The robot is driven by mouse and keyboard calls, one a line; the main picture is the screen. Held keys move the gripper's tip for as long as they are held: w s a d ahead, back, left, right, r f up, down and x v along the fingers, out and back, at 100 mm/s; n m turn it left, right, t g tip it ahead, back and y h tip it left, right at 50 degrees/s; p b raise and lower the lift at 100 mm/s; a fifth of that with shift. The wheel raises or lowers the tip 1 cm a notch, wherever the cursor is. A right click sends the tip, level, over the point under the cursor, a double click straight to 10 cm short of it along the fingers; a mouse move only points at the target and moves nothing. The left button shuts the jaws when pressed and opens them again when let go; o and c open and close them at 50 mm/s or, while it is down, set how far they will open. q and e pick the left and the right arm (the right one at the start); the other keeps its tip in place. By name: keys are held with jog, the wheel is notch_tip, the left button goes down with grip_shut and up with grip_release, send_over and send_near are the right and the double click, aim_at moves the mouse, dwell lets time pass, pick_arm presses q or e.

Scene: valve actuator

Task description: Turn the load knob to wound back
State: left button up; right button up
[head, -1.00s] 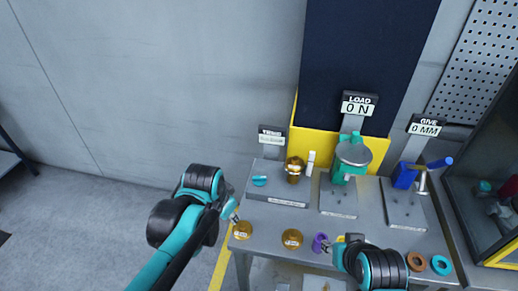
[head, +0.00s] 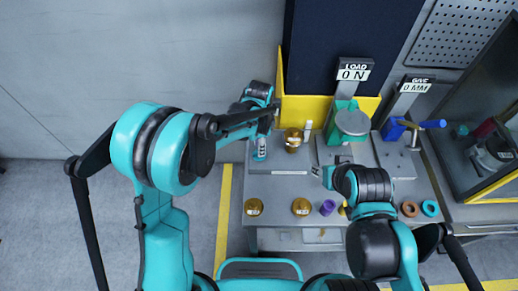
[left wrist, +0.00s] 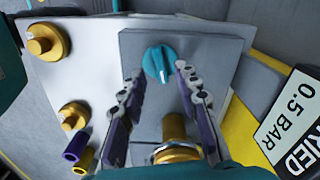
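A teal knob (left wrist: 158,64) with a pale pointer line sits on a grey plate in the left wrist view. My left gripper (left wrist: 156,72) has its two fingers spread apart, one on each side of the knob, and nothing is between them but the view of the knob; contact cannot be told. In the head view the left gripper (head: 261,142) points down over the left plate. The LOAD sign (head: 354,72) reads 0 N above a green press-like device (head: 350,122). My right gripper (head: 318,173) is low in front of that device; its fingers are too small to read.
A brass fitting (head: 292,139) stands on the plate beside the knob. Brass discs (head: 301,206), a purple cup (head: 327,207) and rings (head: 430,208) lie along the bench front. A blue clamp (head: 393,130) is to the right. A sign (left wrist: 293,118) shows 0.5 BAR.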

pick_arm(q)
jog(key=shift+f, duration=1.4)
grip_shut()
